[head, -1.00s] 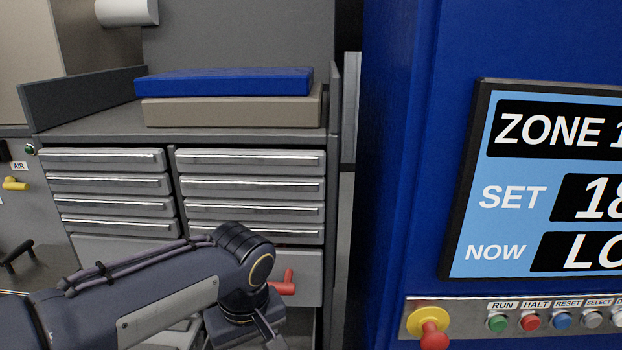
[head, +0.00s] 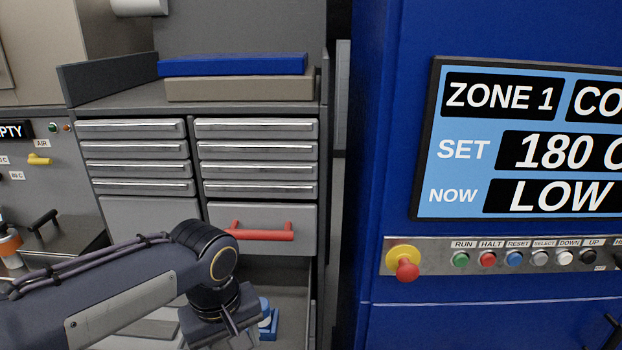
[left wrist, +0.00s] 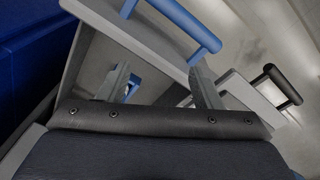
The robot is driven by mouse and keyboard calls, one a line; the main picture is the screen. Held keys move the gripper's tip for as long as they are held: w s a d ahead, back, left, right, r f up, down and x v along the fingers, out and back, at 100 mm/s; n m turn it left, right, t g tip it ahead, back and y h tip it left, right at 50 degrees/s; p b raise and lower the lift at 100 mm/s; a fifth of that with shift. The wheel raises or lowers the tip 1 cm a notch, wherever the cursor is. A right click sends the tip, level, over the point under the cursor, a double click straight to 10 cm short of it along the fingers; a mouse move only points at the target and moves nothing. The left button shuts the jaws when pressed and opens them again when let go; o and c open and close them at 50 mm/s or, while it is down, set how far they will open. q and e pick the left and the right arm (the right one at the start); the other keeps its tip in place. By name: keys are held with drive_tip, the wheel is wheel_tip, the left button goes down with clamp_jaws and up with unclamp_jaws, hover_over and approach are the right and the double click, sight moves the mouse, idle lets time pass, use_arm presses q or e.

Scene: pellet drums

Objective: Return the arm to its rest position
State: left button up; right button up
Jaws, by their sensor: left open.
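My left arm (head: 120,285) comes in from the lower left in the head view. Its wrist is in front of the lower part of the grey drawer cabinet, below and left of the red handle (head: 262,232). The left gripper itself is mostly cut off or hidden there. In the left wrist view my left gripper (left wrist: 163,88) has its two fingers spread apart, with nothing held between them. A blue handle (left wrist: 180,25) on a pale drawer front is just beyond the fingers. A black handle (left wrist: 275,85) is to the right. My right gripper is not in view.
The grey drawer cabinet (head: 258,148) has several shut drawers. Low in it, beside my wrist, an open space holds a small blue object (head: 268,322). The blue machine (head: 370,120) with display (head: 520,140), buttons and a red-yellow knob (head: 404,262) stands at right.

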use_arm(q)
drive_tip(key=s+a+f+m+t+h, duration=0.1)
drive_tip(key=s+a+f+m+t, duration=0.1)
drive_tip(key=s+a, duration=0.2)
drive_tip(key=s+a+f+m+t+h, duration=0.2)
drive_tip(key=s+a, duration=0.1)
drive_tip(key=s, duration=0.7)
drive_tip(key=shift+a+t+h, duration=0.3)
drive_tip(key=shift+a+t, duration=0.05)
drive_tip(key=shift+t, duration=0.05)
drive_tip(key=shift+s, duration=0.1)
